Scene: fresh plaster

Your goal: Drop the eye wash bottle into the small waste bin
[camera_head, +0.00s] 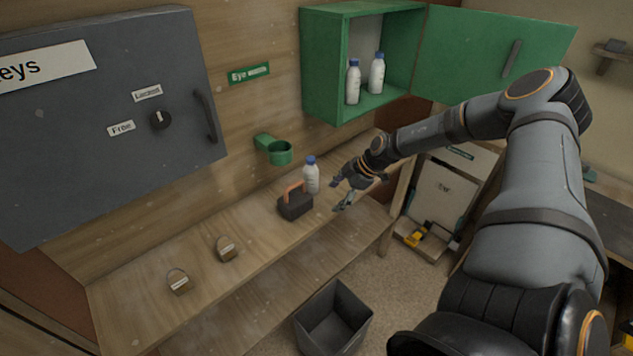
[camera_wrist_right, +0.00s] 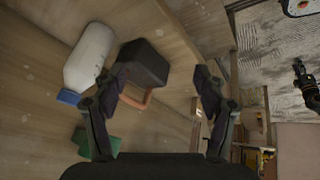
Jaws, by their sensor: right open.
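A white eye wash bottle (camera_head: 311,179) with a blue cap stands upright on the wooden bench. In the right wrist view, the bottle (camera_wrist_right: 91,55) is at the upper left, outside the jaws. My right gripper (camera_head: 340,193) is open and empty, just right of the bottle in the head view; its fingers (camera_wrist_right: 160,78) are spread in the wrist view. The small waste bin (camera_head: 349,335), dark grey and open-topped, stands on the floor below the bench front. Its visible inside looks empty.
A black block with an orange handle (camera_head: 295,205) stands beside the bottle; it also shows in the wrist view (camera_wrist_right: 143,64). Two padlocks (camera_head: 227,249) (camera_head: 179,282) lie left. A green holder (camera_head: 279,153) is on the wall. The open green cabinet (camera_head: 321,66) holds two bottles (camera_head: 353,84) (camera_head: 376,75).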

